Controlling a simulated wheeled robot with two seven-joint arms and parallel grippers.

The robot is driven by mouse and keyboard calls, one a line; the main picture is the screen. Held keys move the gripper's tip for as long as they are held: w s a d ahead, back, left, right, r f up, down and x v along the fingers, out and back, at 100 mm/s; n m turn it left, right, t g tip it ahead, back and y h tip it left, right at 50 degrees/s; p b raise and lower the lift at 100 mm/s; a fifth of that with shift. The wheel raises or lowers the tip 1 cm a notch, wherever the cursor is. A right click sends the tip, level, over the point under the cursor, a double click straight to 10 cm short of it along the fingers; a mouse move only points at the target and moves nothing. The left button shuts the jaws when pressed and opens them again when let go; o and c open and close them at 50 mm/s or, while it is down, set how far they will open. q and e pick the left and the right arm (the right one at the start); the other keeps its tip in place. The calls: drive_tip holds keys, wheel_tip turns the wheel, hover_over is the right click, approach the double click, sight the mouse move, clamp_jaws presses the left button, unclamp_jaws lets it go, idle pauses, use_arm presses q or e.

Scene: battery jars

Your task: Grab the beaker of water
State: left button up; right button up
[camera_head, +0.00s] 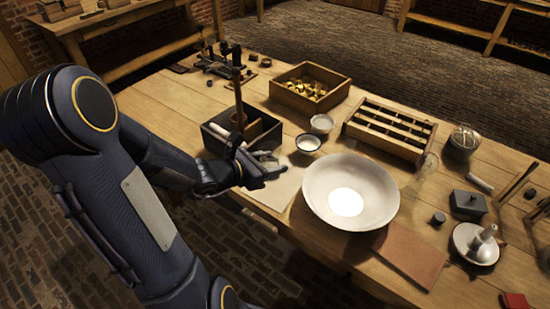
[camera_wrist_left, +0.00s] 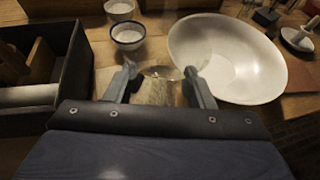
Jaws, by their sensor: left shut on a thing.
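My left gripper (camera_head: 268,173) is over the front part of the table, between the black box and the large white basin. In the left wrist view, its two fingers (camera_wrist_left: 161,76) are closed on either side of a clear glass beaker (camera_wrist_left: 154,90), whose rim shows between them. The fingers and wrist hide much of the beaker, and I cannot make out the water level. In the head view the beaker is small and mostly covered by the gripper. My right gripper is not in view.
The white basin (camera_head: 335,173) stands just right of the gripper. A black box (camera_head: 214,141) with upright wooden pieces is to its left. Two small bowls (camera_head: 308,143) (camera_head: 322,123) stand behind it. A slotted wooden rack (camera_head: 390,126) and a wooden crate (camera_head: 311,87) are farther back.

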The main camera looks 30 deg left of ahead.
sight(270, 162)
use_arm(q)
drive_tip(key=shift+s+d+r, duration=0.1)
drive_tip(key=shift+s+r, duration=0.2)
drive_tip(key=shift+s, duration=0.35)
drive_tip(key=shift+s+d+r, duration=0.15)
drive_tip(key=shift+s+r, duration=0.2)
drive_tip(key=shift+s, duration=0.35)
drive_tip(key=shift+s+d+r, duration=0.1)
drive_tip(key=shift+s+r, duration=0.2)
drive_tip(key=shift+s, duration=0.35)
